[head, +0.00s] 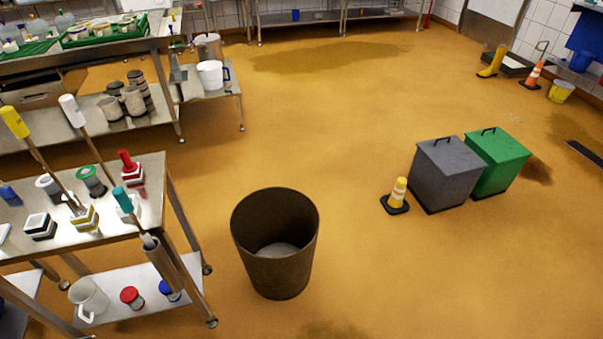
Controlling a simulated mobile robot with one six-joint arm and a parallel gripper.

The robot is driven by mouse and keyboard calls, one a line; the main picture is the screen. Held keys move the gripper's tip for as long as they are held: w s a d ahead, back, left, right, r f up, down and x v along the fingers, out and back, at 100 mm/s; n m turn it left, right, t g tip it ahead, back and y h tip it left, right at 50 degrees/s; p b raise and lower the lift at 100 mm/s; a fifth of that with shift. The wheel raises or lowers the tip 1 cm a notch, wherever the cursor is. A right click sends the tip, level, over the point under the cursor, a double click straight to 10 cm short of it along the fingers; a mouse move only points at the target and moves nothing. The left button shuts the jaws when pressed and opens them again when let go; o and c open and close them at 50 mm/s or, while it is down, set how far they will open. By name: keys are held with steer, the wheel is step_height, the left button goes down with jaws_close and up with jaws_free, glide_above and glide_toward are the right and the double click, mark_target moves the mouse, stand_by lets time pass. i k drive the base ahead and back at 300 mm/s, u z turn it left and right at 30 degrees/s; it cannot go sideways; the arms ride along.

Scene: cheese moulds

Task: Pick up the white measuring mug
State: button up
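Two white mug-like vessels show in the head view. One is a white mug with a blue handle (211,75), upright on a low steel side table (222,92) at the upper left. Its handle points right. The other is a pale mug with a handle (90,297) on the lower shelf of the steel cart at the lower left. I cannot make out measuring marks on either one. My gripper is not in view.
A large dark bin (275,245) stands on the floor at the lower middle. The steel cart (150,180) carries brushes and jars. A steel container (208,47) stands behind the blue-handled mug. Grey (445,175) and green (497,162) boxes stand right.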

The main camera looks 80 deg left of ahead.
mark_target(84, 293)
steer(key=z, duration=0.9)
steer(key=k, duration=0.15)
steer(key=u, duration=2.6)
steer(key=k, duration=0.2)
steer(key=u, duration=2.55)
steer(key=k, duration=0.4)
steer(key=u, duration=1.55)
